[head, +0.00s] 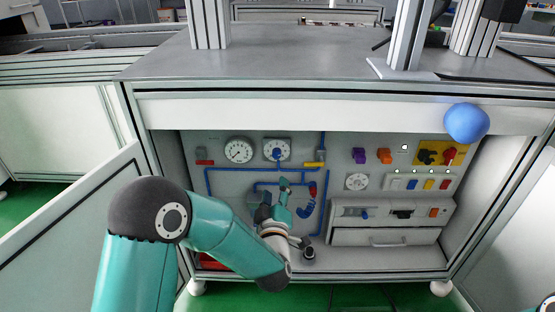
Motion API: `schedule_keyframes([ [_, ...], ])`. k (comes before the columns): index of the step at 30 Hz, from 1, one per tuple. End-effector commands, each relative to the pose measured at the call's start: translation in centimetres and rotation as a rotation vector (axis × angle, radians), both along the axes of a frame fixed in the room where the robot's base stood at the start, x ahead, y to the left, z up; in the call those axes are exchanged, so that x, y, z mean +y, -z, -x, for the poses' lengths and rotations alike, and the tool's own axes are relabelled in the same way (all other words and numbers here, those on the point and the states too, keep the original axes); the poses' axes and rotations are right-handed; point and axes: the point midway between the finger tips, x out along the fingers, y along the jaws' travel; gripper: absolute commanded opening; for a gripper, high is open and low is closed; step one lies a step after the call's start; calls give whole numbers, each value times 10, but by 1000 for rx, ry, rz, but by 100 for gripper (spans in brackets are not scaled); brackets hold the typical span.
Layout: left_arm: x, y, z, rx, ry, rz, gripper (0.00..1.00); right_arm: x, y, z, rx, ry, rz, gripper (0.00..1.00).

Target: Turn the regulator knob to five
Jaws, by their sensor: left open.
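A blue knob (277,154) sits at the middle of a round white dial on a square plate, on the back panel of the open cabinet. It looks like the regulator knob; its numbers are too small to read. My left gripper (284,187) is inside the cabinet, below this dial in the picture and apart from the knob. It is open, with nothing seen between its fingers. My left arm comes in from the lower left and hides part of the lower panel. My right gripper is not in view.
A round gauge (238,151) is left of the knob, and blue pipes (225,169) run below it. A second dial (357,181), coloured switches (384,156) and a drawer (386,237) are to the right. The worktop (285,55) overhangs the cabinet; an open door (80,220) stands left.

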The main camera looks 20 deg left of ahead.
Motion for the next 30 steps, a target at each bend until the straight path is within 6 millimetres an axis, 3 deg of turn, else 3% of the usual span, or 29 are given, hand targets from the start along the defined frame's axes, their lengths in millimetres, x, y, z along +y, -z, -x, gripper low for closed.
schedule_keyframes([
  [18, 34, 3, -116, 1, 0, -2, 54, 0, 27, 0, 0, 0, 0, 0],
  [24, 40, 2, -136, 4, 0, -2, 54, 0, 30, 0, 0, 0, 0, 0],
  [30, 42, 2, -142, 4, 1, -2, 54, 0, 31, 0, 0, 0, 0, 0],
])
